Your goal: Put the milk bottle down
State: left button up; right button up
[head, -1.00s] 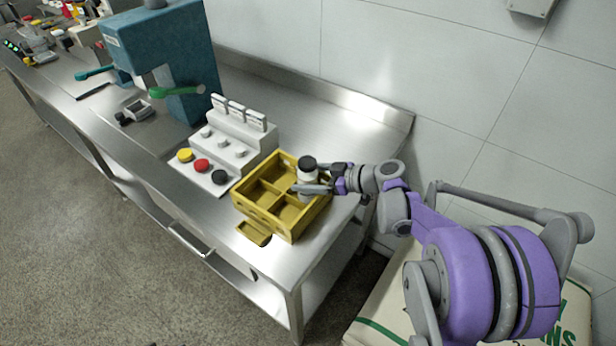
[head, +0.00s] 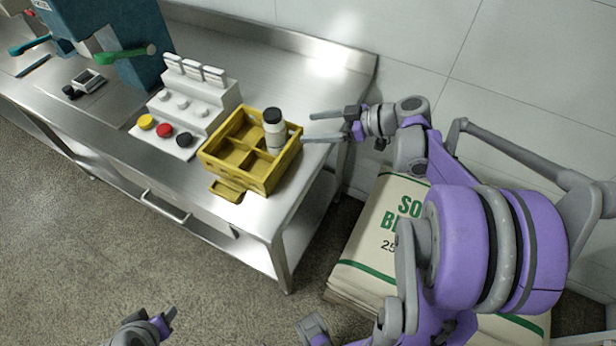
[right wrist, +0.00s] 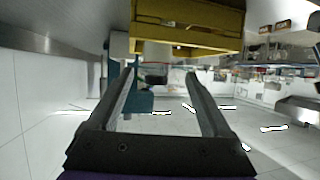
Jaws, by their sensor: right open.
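The milk bottle (head: 274,136), white with a black cap, stands upright in the yellow divided crate (head: 240,179), in its back right compartment. The crate hides its base. My right gripper (head: 309,127) is open and empty, just right of the bottle and apart from it. In the right wrist view its two fingers (right wrist: 158,88) are spread with nothing between them, and the crate (right wrist: 188,32) shows beyond at the top; the bottle cannot be made out there. My left gripper (head: 168,318) shows partly at the bottom edge; its jaws are unclear.
The crate sits near the right end of the steel table (head: 310,75). Left of it are a white stepped rack (head: 203,97) and yellow, red and black-topped items. A teal machine (head: 120,40) stands farther left. Stacked sacks (head: 375,235) lie on the floor at right.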

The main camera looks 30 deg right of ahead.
jog(key=a+f, duration=0.1)
jog(key=a, duration=0.1)
jog(key=s+a+m+g, duration=0.1)
jog(key=a, duration=0.1)
jog(key=s+a+f+g, duration=0.1)
jog(key=a, duration=0.1)
jog(key=shift+s+f+m+h, duration=0.2)
jog(key=shift+f+m+h, duration=0.15)
jog(key=shift+m+h, duration=0.05)
jog(key=s+a+f+m+g+h, duration=0.1)
jog(key=s+a, duration=0.1)
jog(key=s+a+f+g+h, duration=0.1)
jog(key=s+a, duration=0.1)
jog(key=s+a+f+m+h, duration=0.1)
jog(key=s+a+f, duration=0.1)
jog(key=shift+s+a+m+g, duration=0.2)
jog(key=shift+s+m+g, duration=0.1)
jog(key=shift+g, duration=0.1)
jog(key=s+f+m+h, duration=0.3)
jog(key=s+h, duration=0.2)
jog(key=s, duration=0.4)
jog(key=shift+a+f+m, duration=0.35)
jog(key=shift+a+m, duration=0.05)
